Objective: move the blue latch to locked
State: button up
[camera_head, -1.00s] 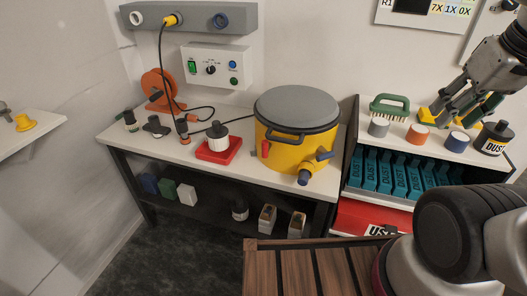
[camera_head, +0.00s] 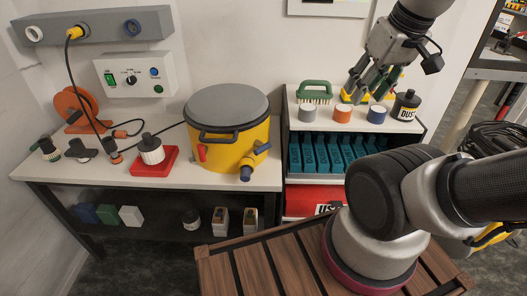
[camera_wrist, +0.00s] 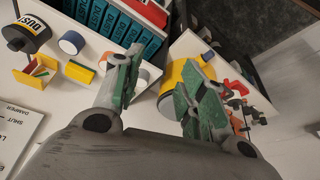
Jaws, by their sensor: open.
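The yellow drum (camera_head: 229,151) with a grey lid stands on the white bench. A blue latch (camera_head: 262,149) sticks out at its right front side, tilted, and a red latch (camera_head: 202,153) is on its left front side. My gripper (camera_head: 367,84) is open and empty, above the shelf unit to the right of the drum, well apart from the blue latch. The wrist view shows both fingers spread (camera_wrist: 158,92), with the yellow drum (camera_wrist: 172,104) partly hidden behind the right finger. I cannot make out the blue latch there.
Small cans, including an orange one (camera_head: 343,113), a green brush (camera_head: 314,91) and a dark DUST bottle (camera_head: 405,105) stand on the shelf unit beneath my gripper. A red tray (camera_head: 155,163) with a white bottle is left of the drum. A slatted wooden surface (camera_head: 270,262) lies in front.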

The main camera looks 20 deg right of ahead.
aim_at(262, 147)
jog(key=j+u, duration=0.2)
jog(key=j, duration=0.45)
jog(key=i+j+u, duration=0.2)
jog(key=j, duration=0.4)
jog(key=k, duration=0.1)
